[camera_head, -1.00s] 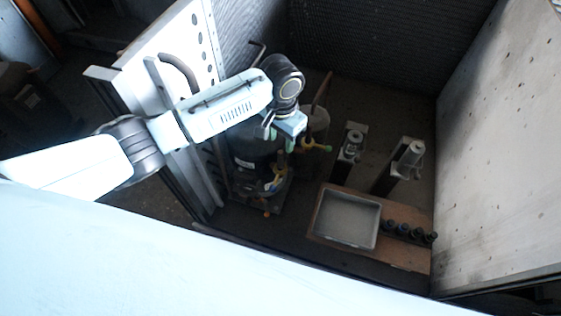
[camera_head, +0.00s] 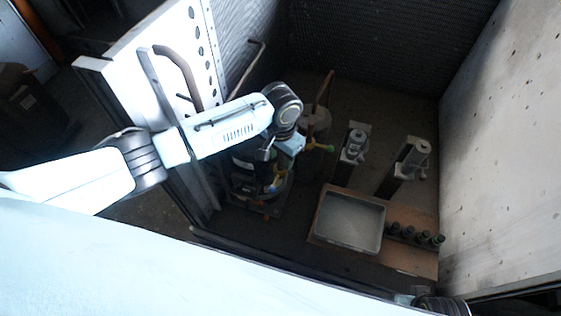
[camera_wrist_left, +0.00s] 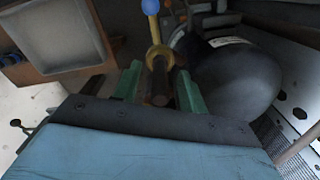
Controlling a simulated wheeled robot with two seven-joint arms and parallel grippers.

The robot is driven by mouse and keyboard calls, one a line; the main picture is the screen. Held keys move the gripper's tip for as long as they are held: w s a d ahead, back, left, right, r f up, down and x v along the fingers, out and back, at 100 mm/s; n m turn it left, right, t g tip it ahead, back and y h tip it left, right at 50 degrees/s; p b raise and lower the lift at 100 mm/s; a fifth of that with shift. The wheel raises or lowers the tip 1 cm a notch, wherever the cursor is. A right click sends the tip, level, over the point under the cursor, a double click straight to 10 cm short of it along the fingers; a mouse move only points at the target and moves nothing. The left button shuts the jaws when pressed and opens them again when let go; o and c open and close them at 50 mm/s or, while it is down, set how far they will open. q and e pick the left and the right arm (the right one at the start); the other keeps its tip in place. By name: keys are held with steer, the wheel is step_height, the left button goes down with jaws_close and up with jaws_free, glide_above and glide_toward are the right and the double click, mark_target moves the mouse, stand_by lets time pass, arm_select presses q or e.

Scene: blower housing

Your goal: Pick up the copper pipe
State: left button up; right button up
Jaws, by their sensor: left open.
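A brown copper-coloured pipe (camera_wrist_left: 160,78) runs between the two green fingers of my left gripper (camera_wrist_left: 158,90) in the left wrist view. It passes by a yellow ring fitting with a blue knob. The fingers are apart on either side of the pipe; I cannot tell whether either touches it. In the head view my left gripper (camera_head: 282,157) points down over the black compressor (camera_head: 247,160), and its fingers are mostly hidden. The pipe's grasped-side section is hidden there too. A brown upright pipe (camera_head: 324,92) stands just behind.
A grey tray (camera_head: 317,232) sits on a brown board with several dark fittings (camera_head: 422,236). Two metal upright units (camera_head: 352,150) stand behind it. A perforated white panel (camera_head: 178,45) is left; a pale wall (camera_head: 495,150) is right.

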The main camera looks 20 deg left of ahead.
arm_select(q)
steer(key=shift+f, duration=0.25)
steer(key=c, duration=0.9)
jaws_close()
steer(key=shift+r, duration=0.2)
